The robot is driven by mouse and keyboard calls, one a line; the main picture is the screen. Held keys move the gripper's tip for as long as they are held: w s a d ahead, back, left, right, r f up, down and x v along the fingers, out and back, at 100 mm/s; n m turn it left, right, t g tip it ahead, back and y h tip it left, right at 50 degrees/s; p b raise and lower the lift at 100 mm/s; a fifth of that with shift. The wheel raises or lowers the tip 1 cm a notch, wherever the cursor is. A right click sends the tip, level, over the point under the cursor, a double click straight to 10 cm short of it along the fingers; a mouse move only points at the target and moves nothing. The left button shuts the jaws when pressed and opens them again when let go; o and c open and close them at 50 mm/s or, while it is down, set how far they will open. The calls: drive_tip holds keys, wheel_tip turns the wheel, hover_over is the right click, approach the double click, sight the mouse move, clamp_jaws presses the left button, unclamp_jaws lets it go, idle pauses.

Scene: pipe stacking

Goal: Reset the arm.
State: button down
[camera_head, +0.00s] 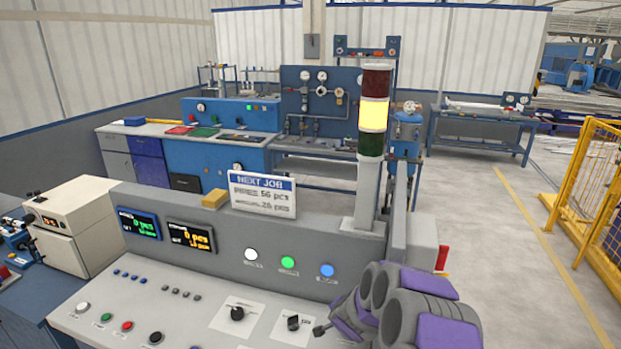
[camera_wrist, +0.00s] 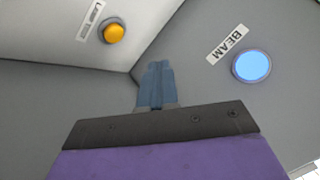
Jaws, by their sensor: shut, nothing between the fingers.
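My gripper (camera_wrist: 157,70) shows in the wrist view as two blue-grey fingers pressed together, with nothing between them. They point toward a grey panel, near a round blue button (camera_wrist: 251,66) labelled BEAM on their right. A yellow button (camera_wrist: 114,33) on a light panel is at the upper left. Whether the fingertips touch the panel I cannot tell. In the head view, my folded purple and grey arm is at the bottom right, low over the console (camera_head: 150,290). The blue button (camera_head: 327,270) there is lit, just left of and above my arm.
White (camera_head: 251,254) and green (camera_head: 288,263) lit buttons sit beside the blue one. A signal tower (camera_head: 373,115) glows yellow behind my arm. A NEXT JOB sign (camera_head: 263,195) stands on the console top. Open floor lies at the right, before a yellow fence (camera_head: 590,190).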

drive_tip(key=s+a+r+n+g+y+b, duration=0.1)
drive_tip(key=s+a+r+n+g+y, duration=0.15)
drive_tip(key=s+a+r, duration=0.45)
drive_tip(key=s+a+r+n+g+y+b, duration=0.15)
drive_tip(key=s+r+n, duration=0.3)
drive_tip(key=s, duration=0.45)
drive_tip(key=s+d+r+n+g+h+b, duration=0.1)
drive_tip(key=s+d+g, duration=0.1)
drive_tip(key=s, duration=0.9)
drive_tip(key=s+d+r+n+g+h+b, duration=0.1)
drive_tip(key=s+d, duration=0.4)
drive_tip(key=s, duration=0.7)
drive_tip(key=s+d+r+n+g+h+b, duration=0.1)
drive_tip(key=s+d+r+g, duration=0.1)
drive_tip(key=s, duration=1)
drive_tip(key=shift+d+r+n+g, duration=0.4)
drive_tip(key=shift+d+g, duration=0.3)
drive_tip(key=shift+g, duration=0.1)
